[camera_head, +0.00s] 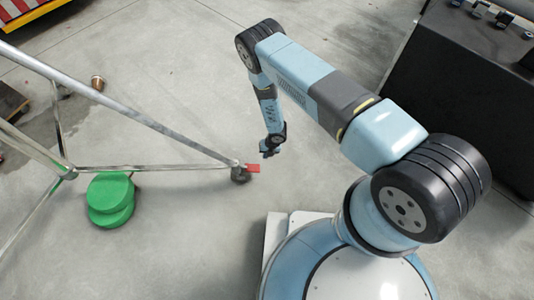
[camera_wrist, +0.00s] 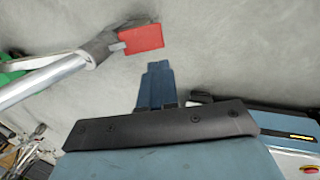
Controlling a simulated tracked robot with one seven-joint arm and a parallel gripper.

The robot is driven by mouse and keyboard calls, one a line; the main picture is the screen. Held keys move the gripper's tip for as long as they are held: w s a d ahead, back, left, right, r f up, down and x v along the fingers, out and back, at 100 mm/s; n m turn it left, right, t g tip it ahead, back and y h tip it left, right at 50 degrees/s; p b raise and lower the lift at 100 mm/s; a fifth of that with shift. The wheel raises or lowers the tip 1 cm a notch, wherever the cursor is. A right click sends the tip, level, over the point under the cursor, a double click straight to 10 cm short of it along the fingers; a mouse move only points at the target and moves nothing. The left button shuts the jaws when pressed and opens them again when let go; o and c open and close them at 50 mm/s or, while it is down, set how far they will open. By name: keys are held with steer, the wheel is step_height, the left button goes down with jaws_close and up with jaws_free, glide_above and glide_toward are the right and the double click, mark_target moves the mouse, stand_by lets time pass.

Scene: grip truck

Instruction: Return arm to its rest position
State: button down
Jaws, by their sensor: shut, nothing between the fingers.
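My blue and grey arm reaches forward from my base in the head view and bends down at its far joint. My gripper (camera_head: 268,153) hangs at the end of it, over the concrete floor. It is close to the caster end of a metal frame leg. In the wrist view my gripper (camera_wrist: 157,85) shows as narrow blue fingers, closed together with nothing between them. A red tab (camera_head: 253,168) is on the caster of the frame leg. The red tab also shows in the wrist view (camera_wrist: 141,39), just beyond and left of the fingertips, apart from them.
A metal tube frame (camera_head: 150,123) on a caster (camera_head: 240,174) stands at the left. Green round weights (camera_head: 111,200) lie under it. A large black case (camera_head: 455,90) stands at the right. A small brown can (camera_head: 97,83) is on the floor. The floor (camera_head: 190,60) at the upper middle is clear.

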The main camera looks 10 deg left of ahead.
steer(key=shift+d+r, duration=0.25)
steer(key=shift+r, duration=0.4)
